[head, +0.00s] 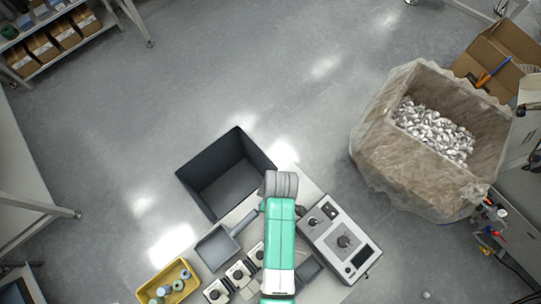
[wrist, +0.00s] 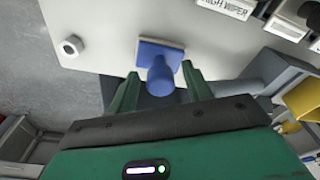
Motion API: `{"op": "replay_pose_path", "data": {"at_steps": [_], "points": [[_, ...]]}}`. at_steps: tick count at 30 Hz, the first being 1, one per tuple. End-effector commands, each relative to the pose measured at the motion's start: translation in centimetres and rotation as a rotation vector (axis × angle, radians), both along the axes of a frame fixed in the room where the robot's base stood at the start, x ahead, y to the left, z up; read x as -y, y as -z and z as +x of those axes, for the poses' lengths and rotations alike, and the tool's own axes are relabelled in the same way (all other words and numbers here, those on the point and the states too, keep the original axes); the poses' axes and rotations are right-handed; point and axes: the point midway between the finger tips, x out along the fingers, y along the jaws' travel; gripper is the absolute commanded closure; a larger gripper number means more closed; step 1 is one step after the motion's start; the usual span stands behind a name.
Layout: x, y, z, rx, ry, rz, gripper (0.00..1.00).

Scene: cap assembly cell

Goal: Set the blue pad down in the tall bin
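The blue pad (wrist: 161,63) shows in the wrist view near the edge of a white tabletop, with its round handle towards my camera. My gripper (wrist: 160,78) has its two green fingers apart, one on each side of the handle, with visible gaps between fingers and handle. In the head view the pad is hidden, and my arm covers the fingertips. The tall bin (head: 206,200) is a dark grey, open-topped box on the floor, against the table's far side and left of my arm. It looks empty.
A grey scoop-like tray (head: 215,248), a yellow bin (head: 184,273) with round parts and a grey control box (head: 342,240) crowd the table. A large bag-lined crate (head: 390,168) of silvery pieces stands at right. A light nut-like part (wrist: 72,47) lies on the tabletop.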

Motion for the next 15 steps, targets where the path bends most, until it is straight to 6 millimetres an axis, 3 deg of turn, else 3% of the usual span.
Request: {"op": "replay_pose_path", "data": {"at_steps": [8, 15], "points": [[0.0, -0.7, 0.0, 0.001, 0.0, 0.001, 0.51], [0.7, -6.4, -0.1, 0.004, 0.0, 0.0, 0.51]]}}
